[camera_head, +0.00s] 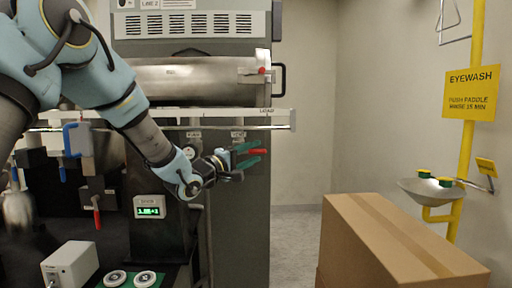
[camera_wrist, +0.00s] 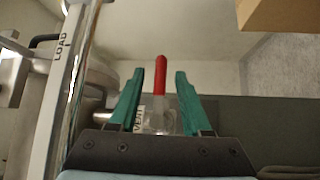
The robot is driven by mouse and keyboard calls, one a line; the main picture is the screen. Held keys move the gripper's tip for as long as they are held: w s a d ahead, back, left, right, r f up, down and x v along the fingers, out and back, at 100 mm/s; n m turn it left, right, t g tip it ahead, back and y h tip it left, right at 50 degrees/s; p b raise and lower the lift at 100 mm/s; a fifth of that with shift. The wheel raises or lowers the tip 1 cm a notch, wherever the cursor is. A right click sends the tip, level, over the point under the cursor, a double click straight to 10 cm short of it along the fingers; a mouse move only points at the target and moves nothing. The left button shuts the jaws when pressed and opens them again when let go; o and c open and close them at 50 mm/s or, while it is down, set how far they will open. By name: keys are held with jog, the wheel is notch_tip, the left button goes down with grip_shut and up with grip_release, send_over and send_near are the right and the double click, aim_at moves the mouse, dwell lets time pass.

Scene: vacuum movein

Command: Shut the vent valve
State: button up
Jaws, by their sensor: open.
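The vent valve shows a red lever handle (camera_wrist: 160,82) in the wrist view, with a clear or pale body at its base and a "VENT" label (camera_wrist: 139,115) beside it. The lever points away from my gripper's palm. In the head view the red handle (camera_head: 258,152) sticks out to the right from the front of the grey cabinet. My gripper (camera_wrist: 159,75) is open, with one green finger on each side of the handle and a visible gap on both sides. It also shows in the head view (camera_head: 250,155) at the cabinet's right side. The fingers partly hide the valve body.
A steel chamber (camera_head: 190,82) and a rail marked "LOAD" (camera_head: 272,113) lie above my gripper. Another red-handled valve (camera_head: 97,215) and a blue handle (camera_head: 70,140) are at left. A cardboard box (camera_head: 375,240) and an eyewash basin (camera_head: 432,190) stand at right.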

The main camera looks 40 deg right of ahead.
jog(key=shift+w+d+r, duration=0.1)
jog(key=shift+d, duration=0.65)
jog(key=shift+c, duration=0.2)
grip_shut()
dwell(0.7)
